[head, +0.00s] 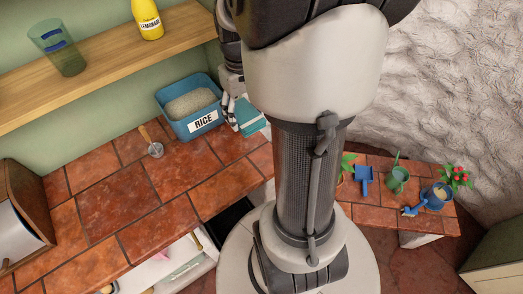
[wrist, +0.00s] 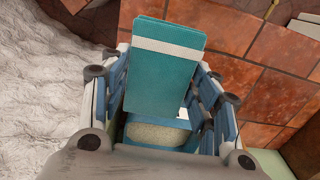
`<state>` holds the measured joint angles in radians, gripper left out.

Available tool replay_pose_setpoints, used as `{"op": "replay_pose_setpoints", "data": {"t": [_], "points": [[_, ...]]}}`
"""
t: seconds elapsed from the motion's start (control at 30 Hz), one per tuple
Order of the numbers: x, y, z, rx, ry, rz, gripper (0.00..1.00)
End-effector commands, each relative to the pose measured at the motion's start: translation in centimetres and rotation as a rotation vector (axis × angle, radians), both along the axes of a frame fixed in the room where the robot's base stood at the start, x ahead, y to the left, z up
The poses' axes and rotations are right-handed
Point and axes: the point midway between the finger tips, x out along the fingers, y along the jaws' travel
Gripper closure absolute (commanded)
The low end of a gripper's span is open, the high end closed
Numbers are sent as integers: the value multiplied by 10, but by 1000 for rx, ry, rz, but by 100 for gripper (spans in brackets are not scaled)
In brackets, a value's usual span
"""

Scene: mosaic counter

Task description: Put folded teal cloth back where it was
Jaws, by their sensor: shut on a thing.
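The folded teal cloth (head: 251,123) with a white band is just right of the blue rice bin (head: 172,129) in the head view, partly hidden by my arm. In the wrist view the cloth (wrist: 160,85) stretches out between the two fingers of my gripper (wrist: 158,70). My gripper (head: 232,112) is shut on the cloth. I cannot tell whether the cloth rests on the tiles or hangs just above them. Rice (wrist: 157,133) in the bin shows close behind the cloth in the wrist view.
A small tool with a wooden handle (head: 152,142) lies on the tiled counter (head: 110,194). A wooden shelf (head: 100,75) above holds a green glass (head: 60,50) and a yellow lemonade bottle (head: 148,20). A wooden box (head: 25,205) stands at far left. The middle tiles are clear.

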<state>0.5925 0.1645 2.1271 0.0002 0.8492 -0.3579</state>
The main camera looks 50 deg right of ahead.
Motion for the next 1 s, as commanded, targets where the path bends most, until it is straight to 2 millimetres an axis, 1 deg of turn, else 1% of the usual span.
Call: {"op": "replay_pose_setpoints", "data": {"t": [0.07, 0.17, 0.3, 0.5, 0.63, 0.87, 1.0], "points": [[-1, 0, -12, 2, 4, -2, 66], [-2, 1, -38, 5, 6, -2, 66], [-2, 1, -77, 5, 6, -2, 66], [-1, 0, -128, 3, 4, -1, 66], [-1, 0, -148, 2, 4, -1, 66], [-1, 0, -163, 1, 2, -1, 66], [-1, 0, -185, 2, 4, -1, 66]]}}
